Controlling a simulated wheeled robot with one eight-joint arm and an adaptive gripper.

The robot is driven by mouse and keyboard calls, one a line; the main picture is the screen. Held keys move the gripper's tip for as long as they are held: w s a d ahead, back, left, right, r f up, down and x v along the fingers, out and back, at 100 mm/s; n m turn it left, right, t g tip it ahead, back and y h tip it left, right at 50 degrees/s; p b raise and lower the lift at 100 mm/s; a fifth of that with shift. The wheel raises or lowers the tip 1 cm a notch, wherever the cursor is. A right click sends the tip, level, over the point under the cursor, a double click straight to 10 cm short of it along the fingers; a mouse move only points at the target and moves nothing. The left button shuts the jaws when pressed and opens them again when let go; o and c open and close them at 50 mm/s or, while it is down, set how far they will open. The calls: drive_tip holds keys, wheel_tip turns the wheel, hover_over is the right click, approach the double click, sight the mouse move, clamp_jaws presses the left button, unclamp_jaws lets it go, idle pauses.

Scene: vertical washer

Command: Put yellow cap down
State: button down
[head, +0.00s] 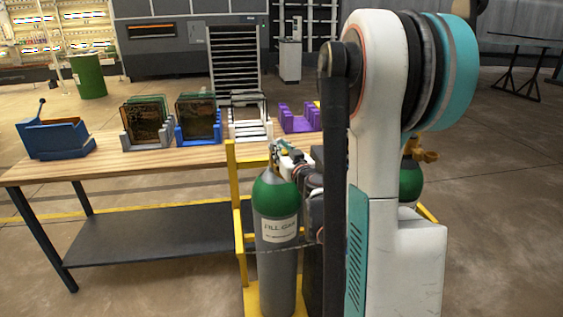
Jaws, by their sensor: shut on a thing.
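My gripper (281,152) shows small and partly hidden, just above the top of a grey gas cylinder with a green shoulder (272,193). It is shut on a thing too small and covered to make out. I cannot pick out a yellow cap for certain. The cylinder stands upright in a yellow-framed cart (238,195). My arm hides much of the cart's right side. A second green cylinder (411,180) with a brass-coloured valve (424,156) shows in part to the right of my arm.
A wooden-topped table (110,177) stands behind and left of the cart. It bears a blue box with a lever (55,138), racks with dark plates (147,122), a white rack (250,119) and a purple rack (297,119). Floor is open at the right.

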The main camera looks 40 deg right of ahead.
drive_tip(key=shift+f+b, duration=0.45)
drive_tip(key=shift+f, duration=1.1)
drive_tip(key=shift+f, duration=0.2)
drive_tip(key=c, duration=1.3)
unclamp_jaws()
drive_tip(key=shift+r, duration=0.1)
drive_tip(key=shift+r, duration=0.25)
drive_tip(key=p+v, duration=0.1)
drive_tip(key=v, duration=1.1)
